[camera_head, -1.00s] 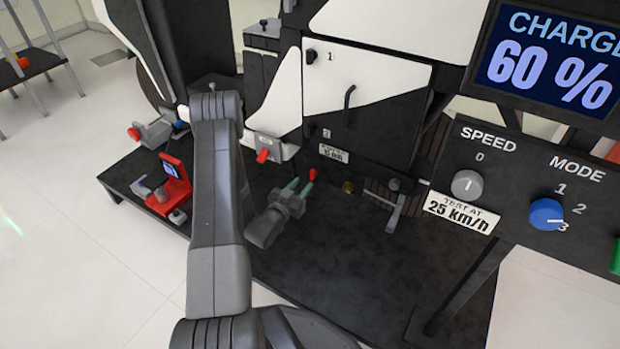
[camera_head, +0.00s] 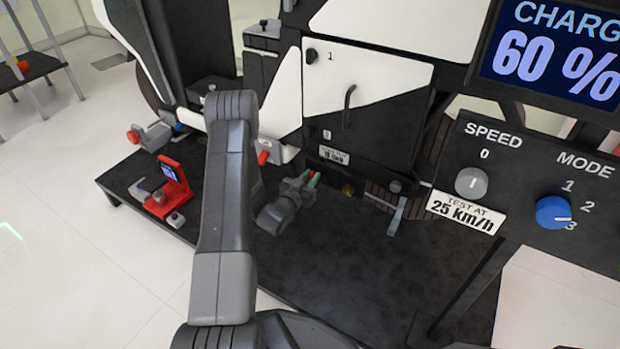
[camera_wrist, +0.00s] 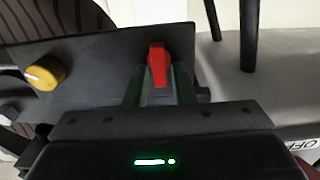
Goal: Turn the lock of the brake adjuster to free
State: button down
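The lock of the brake adjuster appears to be the small red lever (camera_wrist: 158,64), which stands upright in the wrist view on a dark panel. My gripper (camera_head: 312,178) reaches down to the dark rig plate from the left, with its green fingertips by the lever. In the wrist view my gripper (camera_wrist: 159,82) has one finger on each side of the lever. The fingers look apart, with the lever between them; contact is not clear. In the head view the lever is mostly hidden by the fingers.
A yellow knob (camera_wrist: 45,72) sits left of the lever. A grey pedal-like lever (camera_head: 397,215) stands to the right. A red stand (camera_head: 174,188) and another red-tipped lever (camera_head: 263,157) are on the left. The control panel (camera_head: 500,165) hangs at the right.

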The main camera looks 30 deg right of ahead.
jog(key=shift+s+d+f+m, duration=0.1)
jog(key=shift+s+f+m, duration=0.1)
jog(key=shift+m, duration=2.75)
jog(key=shift+s+d+f+m, duration=0.1)
jog(key=shift+s+f+m, duration=0.1)
jog(key=shift+m, duration=2.7)
jog(key=shift+s+d+f+m, duration=0.1)
jog(key=shift+s+f+m, duration=0.1)
jog(key=shift+m, duration=2.75)
jog(key=c, duration=1.4)
grip_release()
jog(key=shift+w+a, duration=0.1)
jog(key=shift+c, duration=0.2)
jog(key=shift+a, duration=0.1)
